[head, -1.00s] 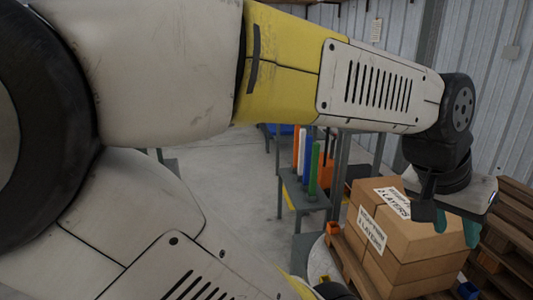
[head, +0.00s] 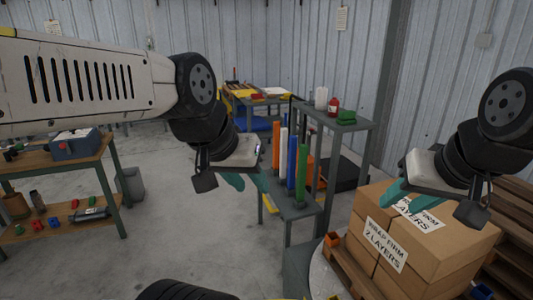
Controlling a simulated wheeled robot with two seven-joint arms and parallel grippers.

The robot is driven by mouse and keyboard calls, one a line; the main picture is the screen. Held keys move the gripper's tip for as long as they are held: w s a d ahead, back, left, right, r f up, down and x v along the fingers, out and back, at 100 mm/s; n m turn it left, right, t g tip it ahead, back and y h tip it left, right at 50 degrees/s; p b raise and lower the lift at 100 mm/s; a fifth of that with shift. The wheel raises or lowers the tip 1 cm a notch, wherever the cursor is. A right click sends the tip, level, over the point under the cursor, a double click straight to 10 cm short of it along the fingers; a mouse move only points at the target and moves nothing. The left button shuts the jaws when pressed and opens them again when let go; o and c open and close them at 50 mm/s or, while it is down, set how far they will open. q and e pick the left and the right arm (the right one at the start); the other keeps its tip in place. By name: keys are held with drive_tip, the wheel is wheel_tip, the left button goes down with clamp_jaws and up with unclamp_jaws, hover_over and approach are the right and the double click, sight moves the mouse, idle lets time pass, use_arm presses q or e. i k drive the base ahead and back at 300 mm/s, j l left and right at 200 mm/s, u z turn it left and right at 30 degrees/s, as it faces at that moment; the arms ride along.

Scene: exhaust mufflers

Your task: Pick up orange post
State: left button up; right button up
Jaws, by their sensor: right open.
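The orange post (head: 276,145) stands upright on a grey-green stand (head: 291,209) in the middle of the head view. It is the far end of a row with a white post (head: 283,155), a blue post (head: 292,160) and a green post (head: 301,178). My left gripper (head: 248,182) is open and empty, with teal fingers apart, just left of the posts in the picture. My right gripper (head: 410,198) is open and empty, in front of the cardboard boxes at right. The lower part of the orange post is partly hidden.
Cardboard boxes (head: 440,249) sit on a wooden pallet (head: 347,267) at right. A taller table (head: 345,127) with a red bottle (head: 333,106) stands behind the posts. A workbench (head: 50,156) is at left. The floor between is clear.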

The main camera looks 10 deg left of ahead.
sight(276, 124)
drive_tip(key=i+j, duration=0.2)
drive_tip(key=j, duration=0.2)
drive_tip(key=i+j, duration=0.15)
drive_tip(key=j, duration=0.25)
drive_tip(key=i+j+u, duration=0.1)
drive_tip(key=j, duration=0.3)
drive_tip(key=i+j, duration=0.35)
drive_tip(key=i, duration=0.3)
drive_tip(key=i+j+z, duration=0.15)
drive_tip(key=i+j, duration=0.15)
drive_tip(key=i, duration=0.35)
drive_tip(key=i+j, duration=0.4)
drive_tip(key=i, duration=0.25)
drive_tip(key=i+j+z, duration=0.15)
drive_tip(key=i+j, duration=0.25)
drive_tip(key=i, duration=0.2)
